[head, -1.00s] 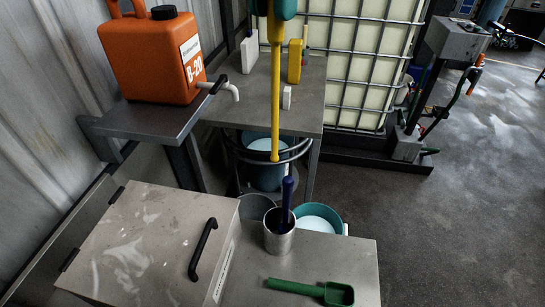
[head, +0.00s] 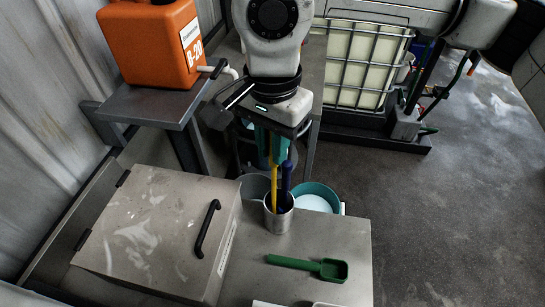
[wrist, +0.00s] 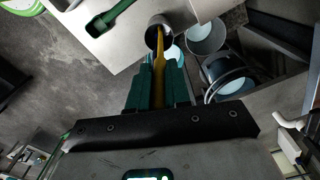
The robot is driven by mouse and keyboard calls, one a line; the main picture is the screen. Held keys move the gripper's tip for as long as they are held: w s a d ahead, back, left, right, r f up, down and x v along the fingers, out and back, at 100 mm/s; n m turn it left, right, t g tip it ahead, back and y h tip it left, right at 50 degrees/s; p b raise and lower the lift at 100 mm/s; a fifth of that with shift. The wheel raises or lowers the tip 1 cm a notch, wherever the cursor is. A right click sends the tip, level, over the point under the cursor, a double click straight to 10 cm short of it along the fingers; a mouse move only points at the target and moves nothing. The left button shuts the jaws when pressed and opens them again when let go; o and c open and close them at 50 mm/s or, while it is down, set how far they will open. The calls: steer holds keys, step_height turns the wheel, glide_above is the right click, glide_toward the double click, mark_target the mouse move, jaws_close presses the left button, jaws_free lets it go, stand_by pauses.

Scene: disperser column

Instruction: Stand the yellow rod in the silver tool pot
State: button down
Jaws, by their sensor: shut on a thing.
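My gripper (head: 271,145) has teal fingers, points down above the silver tool pot and is shut on the yellow rod. The yellow rod (head: 274,184) hangs nearly upright, and its lower end passes behind the near rim into the mouth of the silver tool pot (head: 279,221). Whether it touches the pot's bottom is hidden. A dark blue-handled tool (head: 286,180) stands in the same pot, just right of the rod. In the wrist view, the rod (wrist: 159,76) runs from between the fingers to the pot (wrist: 152,37).
The pot stands on a grey bench top with a green scoop (head: 308,266) in front. A lidded grey box (head: 150,230) with a black handle is at left. Teal (head: 320,194) and grey (head: 254,187) buckets are behind the pot. An orange canister (head: 152,45) stands at back left.

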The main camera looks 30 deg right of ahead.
mark_target(272, 166)
step_height(272, 166, down, 4)
steer(key=shift+f+p, duration=0.25)
steer(key=shift+p, duration=0.25)
steer(key=shift+f, duration=0.3)
steer(key=shift+f+b, duration=0.2)
steer(key=shift+b, duration=0.15)
steer(key=c, duration=1.1)
jaws_free()
steer(key=shift+r, duration=0.1)
step_height(272, 166, up, 12)
steer(key=shift+r+b, duration=0.15)
steer(key=shift+b, duration=0.65)
steer(key=shift+s, duration=0.1)
